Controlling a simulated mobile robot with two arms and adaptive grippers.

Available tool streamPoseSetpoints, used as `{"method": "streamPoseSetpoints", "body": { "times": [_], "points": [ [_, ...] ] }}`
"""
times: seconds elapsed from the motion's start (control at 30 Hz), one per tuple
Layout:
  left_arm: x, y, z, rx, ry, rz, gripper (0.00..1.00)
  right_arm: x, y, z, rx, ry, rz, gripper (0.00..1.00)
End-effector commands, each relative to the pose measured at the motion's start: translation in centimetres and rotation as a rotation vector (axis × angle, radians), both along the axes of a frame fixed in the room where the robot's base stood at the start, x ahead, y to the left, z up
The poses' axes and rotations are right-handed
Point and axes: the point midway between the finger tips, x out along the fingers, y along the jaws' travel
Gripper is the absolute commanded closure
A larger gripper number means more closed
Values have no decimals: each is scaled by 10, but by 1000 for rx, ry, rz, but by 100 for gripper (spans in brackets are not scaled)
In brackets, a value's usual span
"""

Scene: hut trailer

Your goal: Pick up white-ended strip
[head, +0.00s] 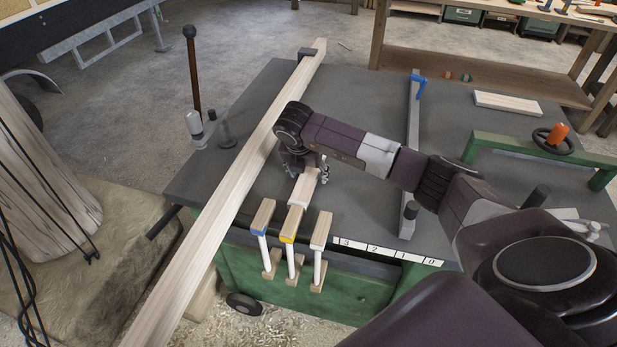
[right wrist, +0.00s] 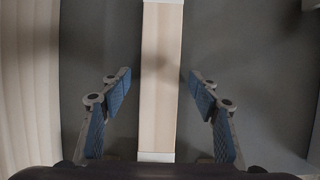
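The white-ended strip (head: 304,187) is a short pale wooden piece lying on the grey bench top near its front edge. In the right wrist view the strip (right wrist: 161,80) runs top to bottom, with a white band at each end. My right gripper (head: 305,176) is over the strip in the head view, and its wrist hides part of the far end. In the right wrist view its blue-padded fingers (right wrist: 160,91) are open, one on each side of the strip, with a gap on both sides. My left gripper is not in view.
A long wooden beam (head: 235,180) crosses the bench left of the strip. Wooden clamp-like pieces, one blue-marked (head: 262,215), one yellow-marked (head: 293,222) and one plainer (head: 321,230), stand at the front edge. A metal bar (head: 413,130) lies right; a pale board (head: 507,103) lies farther back.

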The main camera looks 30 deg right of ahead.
Motion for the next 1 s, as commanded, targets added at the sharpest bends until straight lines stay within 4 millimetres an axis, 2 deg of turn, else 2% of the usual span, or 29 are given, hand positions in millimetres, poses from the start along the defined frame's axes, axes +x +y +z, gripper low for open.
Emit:
{"method": "streamPoseSetpoints", "body": {
  "times": [0.03,0.4,0.77,0.87,1.0],
  "points": [
    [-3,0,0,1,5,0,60,0,0,0,0,0,0,51],
    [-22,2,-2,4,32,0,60,0,0,1,1,-1,0,91],
    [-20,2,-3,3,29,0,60,1,1,7,1,-1,1,91],
    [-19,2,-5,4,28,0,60,1,1,16,1,-3,1,91],
    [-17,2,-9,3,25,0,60,2,0,40,0,-5,2,91]
  ]
}}
